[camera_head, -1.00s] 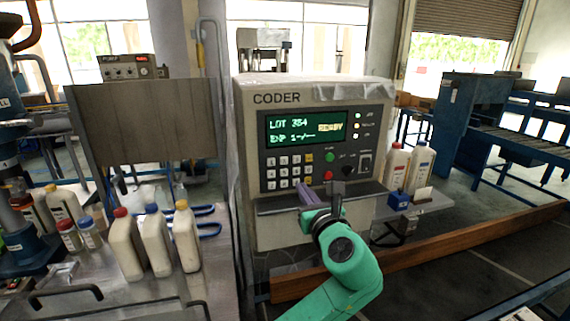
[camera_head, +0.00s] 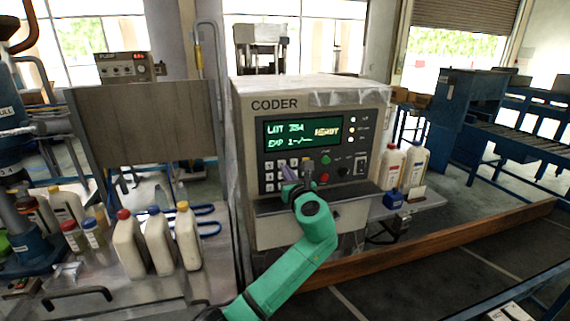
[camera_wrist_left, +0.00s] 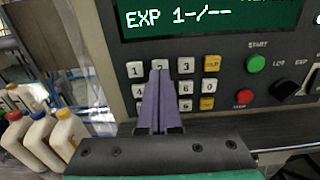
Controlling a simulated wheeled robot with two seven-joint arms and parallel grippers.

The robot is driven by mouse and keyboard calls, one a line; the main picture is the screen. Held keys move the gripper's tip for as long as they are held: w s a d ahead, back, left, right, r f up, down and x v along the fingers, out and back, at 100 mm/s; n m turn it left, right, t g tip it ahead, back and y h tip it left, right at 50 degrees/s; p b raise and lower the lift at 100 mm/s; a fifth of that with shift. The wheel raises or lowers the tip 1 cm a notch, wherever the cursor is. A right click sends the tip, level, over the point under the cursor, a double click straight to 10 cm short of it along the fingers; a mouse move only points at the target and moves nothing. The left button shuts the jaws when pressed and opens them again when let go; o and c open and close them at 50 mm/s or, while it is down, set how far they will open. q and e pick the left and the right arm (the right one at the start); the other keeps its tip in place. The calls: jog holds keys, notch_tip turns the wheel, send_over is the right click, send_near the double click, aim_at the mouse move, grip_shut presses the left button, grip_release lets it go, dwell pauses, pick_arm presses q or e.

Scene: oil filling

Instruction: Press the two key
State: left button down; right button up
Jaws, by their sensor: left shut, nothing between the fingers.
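In the left wrist view, the two key (camera_wrist_left: 160,66) is in the top row between the one key (camera_wrist_left: 135,69) and the three key (camera_wrist_left: 186,65). My left gripper (camera_wrist_left: 158,73) is shut and empty, its purple fingers pointing up at the two key and covering its lower part. I cannot tell whether the tips touch it. In the head view, the left gripper (camera_head: 286,171) covers part of the keypad. My right gripper is not in view.
The green display (camera_head: 302,131) reads LOT 354 and EXP 1-/--. A green start button (camera_wrist_left: 256,64) and a red button (camera_wrist_left: 243,97) are right of the keys. A ledge (camera_head: 270,207) juts out below. Bottles (camera_head: 157,240) stand at left.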

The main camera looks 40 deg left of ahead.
pick_arm(q)
jog(key=shift+x, duration=1)
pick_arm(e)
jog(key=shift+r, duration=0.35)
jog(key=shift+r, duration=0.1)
